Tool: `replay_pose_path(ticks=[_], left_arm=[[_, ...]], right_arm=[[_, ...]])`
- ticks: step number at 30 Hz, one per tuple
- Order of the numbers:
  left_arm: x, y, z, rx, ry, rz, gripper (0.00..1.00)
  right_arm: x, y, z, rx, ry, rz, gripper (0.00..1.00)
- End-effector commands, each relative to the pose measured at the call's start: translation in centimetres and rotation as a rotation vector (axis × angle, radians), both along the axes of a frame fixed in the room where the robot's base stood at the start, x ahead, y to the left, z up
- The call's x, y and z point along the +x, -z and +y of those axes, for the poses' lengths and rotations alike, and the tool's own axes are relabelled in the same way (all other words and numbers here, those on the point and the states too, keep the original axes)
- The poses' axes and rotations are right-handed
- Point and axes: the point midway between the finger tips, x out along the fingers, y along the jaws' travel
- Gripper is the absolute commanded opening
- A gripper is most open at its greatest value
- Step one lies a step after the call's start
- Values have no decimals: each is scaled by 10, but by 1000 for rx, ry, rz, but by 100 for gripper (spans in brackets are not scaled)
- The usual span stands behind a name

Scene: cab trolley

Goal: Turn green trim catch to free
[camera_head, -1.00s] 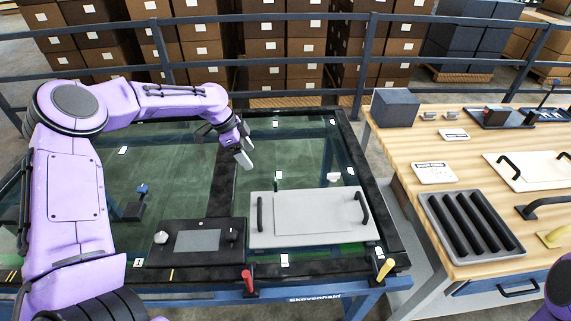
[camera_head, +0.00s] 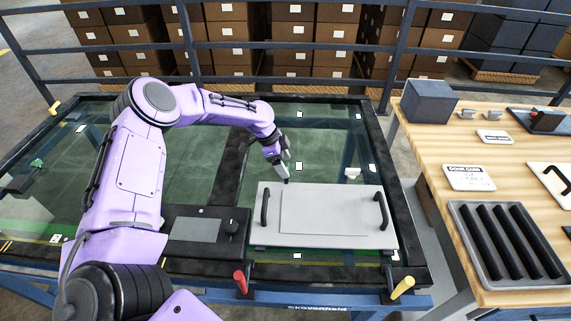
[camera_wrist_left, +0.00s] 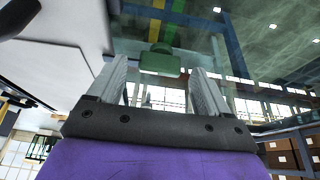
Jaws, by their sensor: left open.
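In the left wrist view a green catch (camera_wrist_left: 160,62) shows as a small block just beyond and between the two fingers. My left gripper (camera_wrist_left: 160,80) is open, with a grey finger on each side of that view and nothing gripped. In the head view my left gripper (camera_head: 283,170) points down at the back edge of the pale grey panel (camera_head: 268,228). The catch is mostly hidden by the gripper there, and its turn position cannot be told. My right gripper is not in view.
The panel has two black upright handles (camera_head: 382,210). A red lever (camera_head: 240,281) and a yellow lever (camera_head: 402,288) stand at the trolley's front edge. A wooden bench (camera_head: 440,212) with a slotted tray (camera_head: 457,240) stands at right. Glass left of my arm is mostly clear.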

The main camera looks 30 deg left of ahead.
Motion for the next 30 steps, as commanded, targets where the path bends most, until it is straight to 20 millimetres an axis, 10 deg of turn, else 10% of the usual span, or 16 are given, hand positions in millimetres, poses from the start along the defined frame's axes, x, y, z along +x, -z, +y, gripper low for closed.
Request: replay_pose_path(ticks=[11,17,30], left_arm=[[3,13,-5,0,1,-2,79],[3,13,-5,1,1,-1,22],[2,11,-5,0,-80,0,23]], right_arm=[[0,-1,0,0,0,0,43],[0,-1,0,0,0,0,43],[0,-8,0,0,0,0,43]])
